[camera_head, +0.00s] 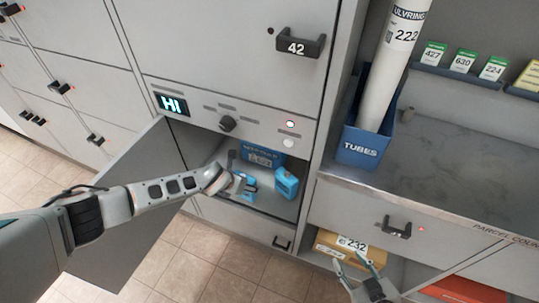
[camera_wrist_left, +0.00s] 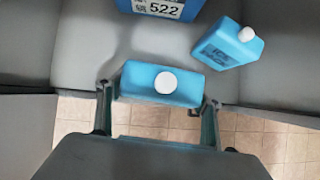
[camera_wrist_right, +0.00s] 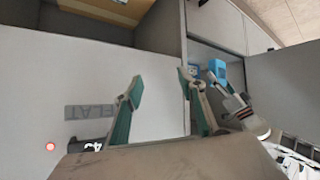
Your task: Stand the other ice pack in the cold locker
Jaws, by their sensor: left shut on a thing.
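The cold locker (camera_head: 270,203) stands open, its door (camera_head: 128,205) swung out to the left. My left gripper (camera_head: 243,187) reaches inside, shut on a light blue ice pack (camera_wrist_left: 150,83) with a white cap facing the wrist camera. The fingers are at its two sides; contact of its base with the locker floor cannot be made out. A second blue ice pack (camera_head: 287,183) stands to the right in the locker, apart from the held one. It also shows in the left wrist view (camera_wrist_left: 226,45). My right gripper (camera_head: 356,266) is open and empty, outside by the counter front.
A dark blue box (camera_head: 262,155) labelled 522 stands at the locker's back. To the right are a blue tubes bin (camera_head: 360,147) with a long white tube (camera_head: 390,60), and a yellow parcel (camera_head: 345,250) labelled 232 in an opening below the counter.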

